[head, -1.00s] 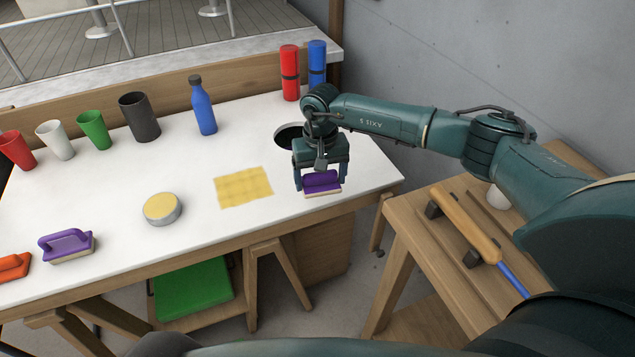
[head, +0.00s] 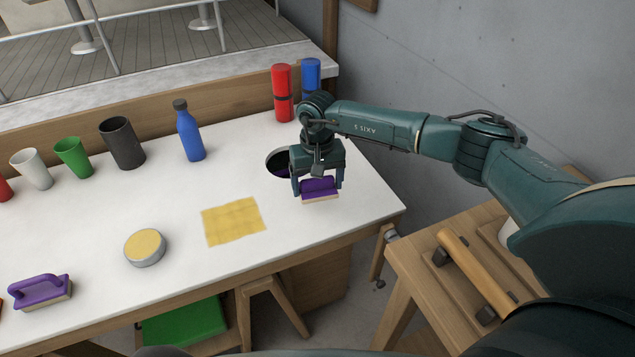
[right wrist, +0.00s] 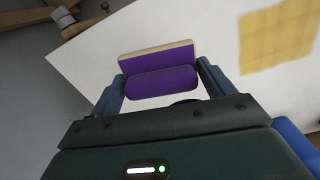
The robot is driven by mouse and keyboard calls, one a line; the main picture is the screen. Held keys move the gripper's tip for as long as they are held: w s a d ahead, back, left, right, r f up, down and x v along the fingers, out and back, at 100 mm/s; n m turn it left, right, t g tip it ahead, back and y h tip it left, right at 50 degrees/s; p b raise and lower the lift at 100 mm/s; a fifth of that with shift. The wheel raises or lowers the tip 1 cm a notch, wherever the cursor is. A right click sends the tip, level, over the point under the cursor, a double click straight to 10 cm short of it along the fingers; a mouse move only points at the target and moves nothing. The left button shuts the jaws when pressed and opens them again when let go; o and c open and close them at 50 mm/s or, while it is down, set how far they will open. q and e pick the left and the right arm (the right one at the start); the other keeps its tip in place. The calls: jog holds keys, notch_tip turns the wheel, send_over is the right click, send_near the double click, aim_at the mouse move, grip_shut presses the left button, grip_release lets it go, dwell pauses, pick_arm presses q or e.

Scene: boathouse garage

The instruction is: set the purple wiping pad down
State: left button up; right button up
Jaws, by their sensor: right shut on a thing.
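A purple wiping pad (head: 320,187) with a pale underside is between the fingers of my right gripper (head: 318,186), near the right end of the white table. In the right wrist view my right gripper (right wrist: 162,88) is shut on the pad's purple handle (right wrist: 162,82), and the pale edge faces away from the palm. I cannot tell whether the pad touches the tabletop. A second purple pad (head: 40,290) stands on the table at the lower left. My left gripper is not in view.
On the white table (head: 180,210) are a yellow cloth (head: 233,221), a round tin (head: 145,248), a blue bottle (head: 189,132) and several cups. Red (head: 282,93) and blue (head: 312,75) cylinders stand at the back. Bare tabletop surrounds the cloth.

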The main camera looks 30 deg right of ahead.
jog(key=shift+f+b, duration=0.55)
jog(key=shift+f, duration=0.05)
notch_tip(320, 180, down, 2)
jog(key=shift+f+b, duration=0.25)
jog(key=shift+b, duration=0.95)
jog(key=shift+f+b, duration=0.55)
jog(key=shift+f, duration=0.05)
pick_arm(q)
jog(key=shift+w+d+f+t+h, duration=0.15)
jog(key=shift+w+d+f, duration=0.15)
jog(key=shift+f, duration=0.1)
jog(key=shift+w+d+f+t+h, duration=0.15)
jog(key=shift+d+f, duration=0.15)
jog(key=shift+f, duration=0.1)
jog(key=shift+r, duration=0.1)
pick_arm(e)
jog(key=shift+f, duration=0.15)
jog(key=shift+f+b, duration=0.55)
jog(key=shift+b, duration=0.15)
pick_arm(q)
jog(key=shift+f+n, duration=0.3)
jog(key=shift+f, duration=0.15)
pick_arm(e)
jog(key=shift+f, duration=0.1)
